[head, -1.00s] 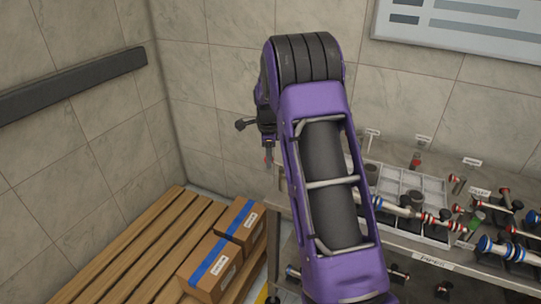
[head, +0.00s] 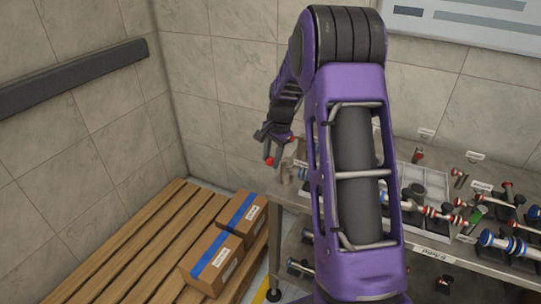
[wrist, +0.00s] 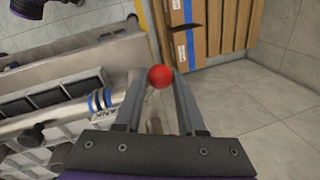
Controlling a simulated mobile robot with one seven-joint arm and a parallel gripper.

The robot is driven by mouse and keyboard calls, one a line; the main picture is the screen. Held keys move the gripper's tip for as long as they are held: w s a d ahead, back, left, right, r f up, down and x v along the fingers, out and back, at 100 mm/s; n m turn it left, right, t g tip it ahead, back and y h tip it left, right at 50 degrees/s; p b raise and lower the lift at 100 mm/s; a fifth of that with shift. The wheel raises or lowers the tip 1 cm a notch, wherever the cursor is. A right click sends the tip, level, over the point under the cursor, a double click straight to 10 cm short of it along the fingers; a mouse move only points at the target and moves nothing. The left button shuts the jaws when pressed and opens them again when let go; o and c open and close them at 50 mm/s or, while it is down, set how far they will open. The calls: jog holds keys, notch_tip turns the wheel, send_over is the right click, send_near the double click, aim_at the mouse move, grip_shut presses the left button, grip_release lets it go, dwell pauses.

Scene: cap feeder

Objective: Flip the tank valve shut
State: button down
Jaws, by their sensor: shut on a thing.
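My gripper (head: 268,150) is beyond the left end of the metal bench, tilted down to the left. Its fingers are closed on a red ball (head: 269,161). In the wrist view the red ball (wrist: 160,76) sits between the two fingertips, touching both. I cannot tell whether the ball is a valve lever's knob; any stem is hidden or blurred. No tank or valve body can be made out clearly. My arm hides part of the bench.
The metal bench (head: 455,257) carries a grey divided tray (head: 425,178) and several pipe fittings. A pipe with blue rings (wrist: 98,101) lies near my left finger in the wrist view. Taped cardboard boxes (head: 238,216) stand on a wooden slatted platform (head: 120,235) to the left.

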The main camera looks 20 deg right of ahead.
jog(key=shift+s+n, duration=0.25)
jog(key=shift+n, duration=0.25)
jog(key=c, duration=0.5)
grip_release()
jog(key=shift+d+r, duration=0.1)
jog(key=s+r, duration=0.1)
jog(key=r, duration=0.4)
jog(key=s+d+r+p, duration=0.1)
jog(key=r, duration=0.5)
jog(key=s+r+p, duration=0.1)
jog(key=r, duration=0.5)
jog(key=shift+d, duration=0.4)
